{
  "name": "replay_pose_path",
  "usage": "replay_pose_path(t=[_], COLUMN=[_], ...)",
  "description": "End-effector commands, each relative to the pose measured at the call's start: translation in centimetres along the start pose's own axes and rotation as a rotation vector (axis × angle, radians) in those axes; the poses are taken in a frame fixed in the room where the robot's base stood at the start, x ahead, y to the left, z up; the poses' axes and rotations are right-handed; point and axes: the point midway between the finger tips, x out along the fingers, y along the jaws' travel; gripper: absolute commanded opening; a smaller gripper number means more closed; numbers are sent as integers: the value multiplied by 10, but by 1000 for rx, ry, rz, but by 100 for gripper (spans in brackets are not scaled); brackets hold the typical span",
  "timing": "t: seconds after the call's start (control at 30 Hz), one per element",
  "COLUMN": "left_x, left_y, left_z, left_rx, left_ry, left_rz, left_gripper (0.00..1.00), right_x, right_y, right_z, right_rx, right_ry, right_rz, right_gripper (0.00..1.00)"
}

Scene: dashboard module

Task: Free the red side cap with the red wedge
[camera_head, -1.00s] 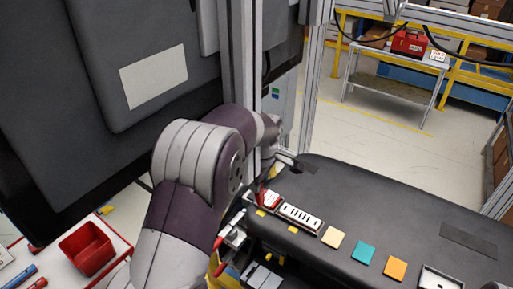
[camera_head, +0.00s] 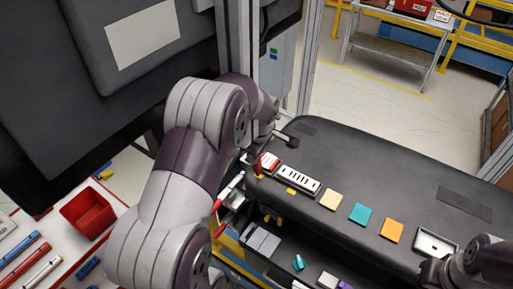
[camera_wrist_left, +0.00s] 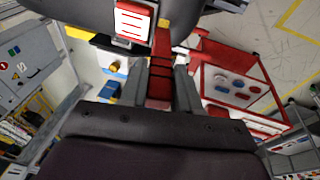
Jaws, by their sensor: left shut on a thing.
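In the head view my left arm mostly hides the gripper. Part of my right arm shows at the lower right, without a clear view of its gripper.
A white vent panel (camera_head: 299,178) and coloured squares, including a teal one (camera_head: 360,213), lie along the dashboard right of the cap. A dark panel fills the upper left.

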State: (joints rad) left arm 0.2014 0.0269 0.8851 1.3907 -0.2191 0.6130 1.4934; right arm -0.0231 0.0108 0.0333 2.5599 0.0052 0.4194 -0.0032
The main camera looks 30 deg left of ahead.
Motion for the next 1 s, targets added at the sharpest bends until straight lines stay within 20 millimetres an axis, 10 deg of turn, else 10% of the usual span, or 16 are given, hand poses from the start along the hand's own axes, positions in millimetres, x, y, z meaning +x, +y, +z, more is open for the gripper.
replay_pose_path(t=[1.0], left_x=[6], left_y=[0], left_z=[1], left_rx=[0], left_ry=[1], left_rz=[3], left_gripper=[0], right_x=[6], right_y=[0], right_z=[1], right_rx=[0], right_ry=[0], right_rz=[0], right_gripper=[0])
